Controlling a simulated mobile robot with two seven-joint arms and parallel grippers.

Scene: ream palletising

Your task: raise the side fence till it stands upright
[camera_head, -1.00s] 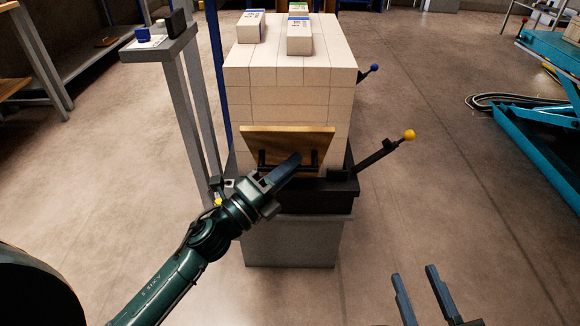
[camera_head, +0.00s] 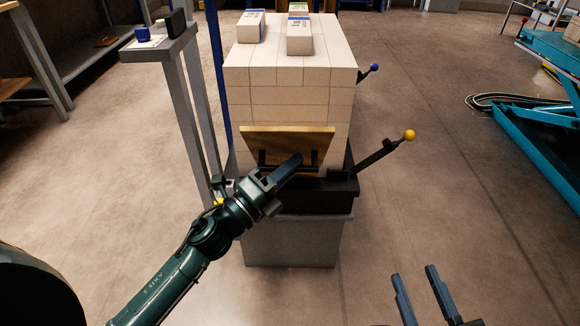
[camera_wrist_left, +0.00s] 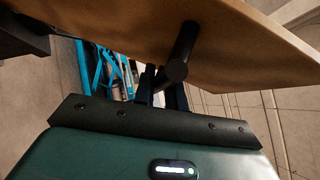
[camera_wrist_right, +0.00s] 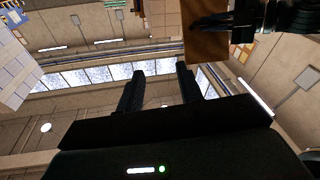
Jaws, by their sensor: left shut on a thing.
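The side fence (camera_head: 270,143) is a wooden board with a black bar handle, at the front of the stack of reams. It stands steeply tilted, its top edge leaning out from the stack towards me. My left gripper (camera_head: 290,168) is shut on the handle; its fingers hide part of the bar. In the left wrist view the board (camera_wrist_left: 235,50) fills the top, with a black handle post (camera_wrist_left: 180,55) beneath it. The fence also shows in the right wrist view (camera_wrist_right: 206,38). My right gripper (camera_head: 415,271) is open and empty, low at the right, well apart from the fence.
The white ream stack (camera_head: 290,75) stands on a dark-topped grey base (camera_head: 290,240), with loose reams on top. A yellow-knobbed lever (camera_head: 385,150) and a blue-knobbed lever (camera_head: 368,73) stick out right. A grey post stand (camera_head: 185,90) is close on the left.

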